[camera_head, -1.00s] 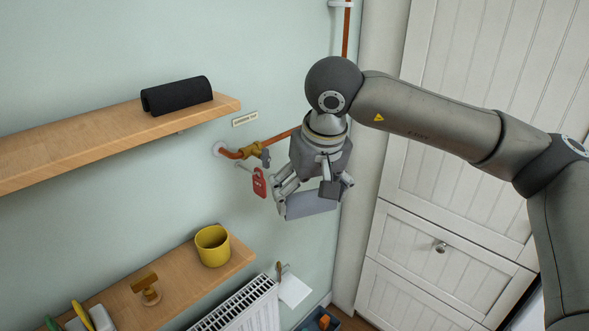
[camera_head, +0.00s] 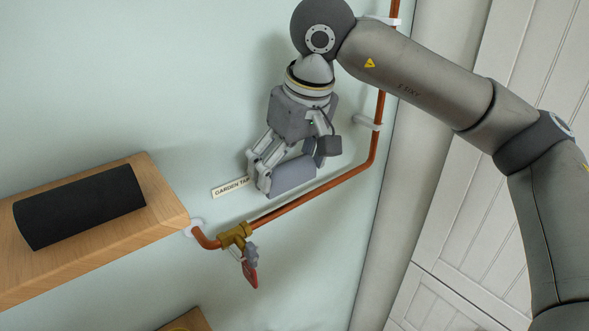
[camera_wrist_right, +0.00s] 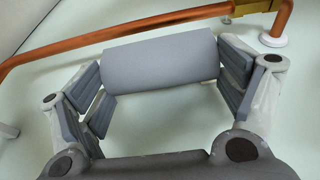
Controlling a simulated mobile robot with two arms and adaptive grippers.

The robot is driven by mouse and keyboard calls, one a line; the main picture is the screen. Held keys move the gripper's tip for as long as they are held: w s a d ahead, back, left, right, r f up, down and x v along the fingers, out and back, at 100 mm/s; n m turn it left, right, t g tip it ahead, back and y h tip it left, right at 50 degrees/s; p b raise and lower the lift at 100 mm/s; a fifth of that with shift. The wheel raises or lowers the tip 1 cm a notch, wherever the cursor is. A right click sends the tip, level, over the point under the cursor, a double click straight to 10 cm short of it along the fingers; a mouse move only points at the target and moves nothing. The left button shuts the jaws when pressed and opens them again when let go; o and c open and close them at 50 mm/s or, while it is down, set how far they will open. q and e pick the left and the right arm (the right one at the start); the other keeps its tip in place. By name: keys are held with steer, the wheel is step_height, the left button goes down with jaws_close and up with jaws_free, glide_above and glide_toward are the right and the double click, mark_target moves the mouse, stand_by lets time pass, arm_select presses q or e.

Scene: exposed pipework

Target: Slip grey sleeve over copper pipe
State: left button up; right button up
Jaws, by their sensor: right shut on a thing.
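The grey sleeve (camera_head: 293,177) is a short smooth half-round piece, held lengthwise between the fingers of my right gripper (camera_head: 290,168). In the right wrist view the sleeve (camera_wrist_right: 160,62) spans between the finger pads of the gripper (camera_wrist_right: 160,76). The copper pipe (camera_head: 325,188) rises slantwise from the brass valve, then bends up along the wall. In the head view the sleeve lies just above the slanted run; in the wrist view the pipe (camera_wrist_right: 130,31) passes along its far long edge. I cannot tell whether they touch. The sleeve's slit is not visible. My left gripper is not in view.
A brass valve (camera_head: 236,235) with a red tag (camera_head: 250,274) sits on the pipe's lower end. A wooden shelf (camera_head: 165,205) with a black sleeve (camera_head: 80,206) is at left. A pipe clip (camera_head: 367,122) holds the upright run. White cupboard doors (camera_head: 470,200) stand at right.

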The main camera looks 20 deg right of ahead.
mark_target(290, 203)
steer(key=shift+r, duration=0.1)
steer(key=shift+s+d+f+b, duration=0.2)
steer(key=shift+s+f+b, duration=0.2)
steer(key=shift+s, duration=0.25)
steer(key=shift+w+f, duration=0.1)
steer(key=shift+f, duration=0.1)
steer(key=shift+w+a+f+b, duration=0.1)
steer(key=shift+w+f+b, duration=0.05)
steer(key=shift+f+b, duration=0.6)
steer(key=shift+f, duration=0.3)
steer(key=shift+f+b, duration=0.8)
steer(key=shift+f, duration=0.1)
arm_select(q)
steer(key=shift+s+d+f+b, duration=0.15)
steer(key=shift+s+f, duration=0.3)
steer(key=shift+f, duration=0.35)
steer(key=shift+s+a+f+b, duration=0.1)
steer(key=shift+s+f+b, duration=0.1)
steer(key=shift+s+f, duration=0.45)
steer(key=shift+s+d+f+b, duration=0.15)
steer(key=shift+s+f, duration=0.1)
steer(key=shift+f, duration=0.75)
arm_select(e)
steer(key=shift+f, duration=0.6)
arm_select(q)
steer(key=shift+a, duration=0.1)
